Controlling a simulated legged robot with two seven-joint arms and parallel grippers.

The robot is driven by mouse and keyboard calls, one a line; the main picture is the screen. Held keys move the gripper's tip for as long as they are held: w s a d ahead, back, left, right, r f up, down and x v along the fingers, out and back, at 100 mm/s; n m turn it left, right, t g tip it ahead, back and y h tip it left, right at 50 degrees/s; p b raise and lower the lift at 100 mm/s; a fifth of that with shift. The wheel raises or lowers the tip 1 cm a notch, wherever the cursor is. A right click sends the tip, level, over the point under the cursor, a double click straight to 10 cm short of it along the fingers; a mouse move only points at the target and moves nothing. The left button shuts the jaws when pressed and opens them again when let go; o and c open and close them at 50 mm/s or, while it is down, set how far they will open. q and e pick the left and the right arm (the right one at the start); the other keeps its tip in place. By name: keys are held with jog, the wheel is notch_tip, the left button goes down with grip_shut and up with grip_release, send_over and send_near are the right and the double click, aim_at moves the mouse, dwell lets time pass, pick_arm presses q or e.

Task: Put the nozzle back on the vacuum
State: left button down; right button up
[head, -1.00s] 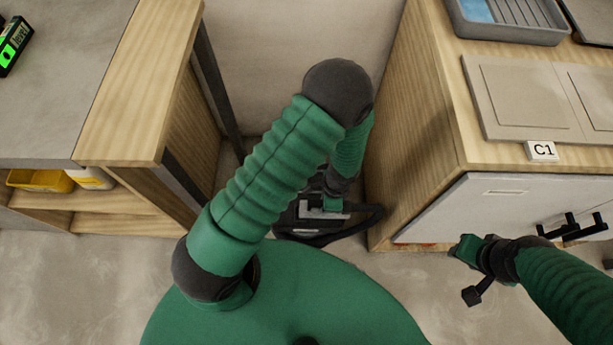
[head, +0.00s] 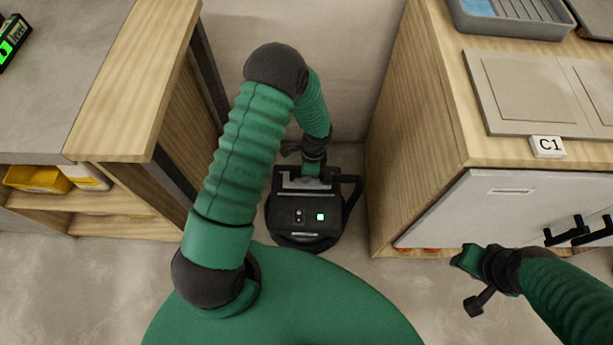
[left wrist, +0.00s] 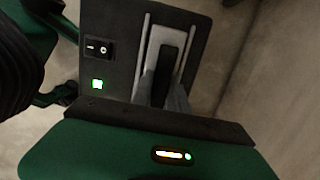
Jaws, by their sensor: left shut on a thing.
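The vacuum (head: 310,228) is a black boxy unit on the floor between two cabinets. Its switch and a lit green light show on top, also in the left wrist view (left wrist: 122,85). Pale grey rails stand on its top. My left gripper (head: 312,176) reaches down at the rails. It is shut on a dark narrow piece, seemingly the nozzle (left wrist: 165,66), which shows between the rails in the left wrist view. My wrist hides its lower part, so I cannot tell whether it is seated. My right gripper (head: 474,281) hangs before the right cabinet; its jaws are unclear.
A black hose or handle (head: 354,192) curves along the vacuum's right side. The wooden cabinet (head: 415,150) stands close on the right, and a wood-edged bench (head: 125,100) on the left. A yellow bin (head: 38,179) sits on the left shelf. The wall is close behind.

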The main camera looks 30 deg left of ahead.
pick_arm(q)
jog(key=shift+f, duration=0.95)
jog(key=shift+a, duration=0.15)
pick_arm(e)
jog(key=shift+a+f, duration=0.25)
jog(key=shift+f, duration=0.15)
pick_arm(q)
jog(key=c, duration=1.3)
grip_release()
pick_arm(e)
jog(key=shift+d, duration=0.15)
pick_arm(q)
jog(key=r+p, duration=0.1)
jog(key=r, duration=0.3)
jog(key=d+r+p, duration=0.1)
jog(key=r+p, duration=0.1)
jog(key=r, duration=0.1)
jog(key=r+p, duration=0.1)
jog(key=r, duration=0.3)
jog(key=shift+w+d+r+p, duration=0.15)
jog(key=shift+w+r+p, duration=0.2)
jog(key=shift+r, duration=0.2)
pick_arm(e)
jog(key=v, duration=0.2)
jog(key=w+v, duration=0.1)
jog(key=v, duration=0.1)
jog(key=shift+r, duration=0.4)
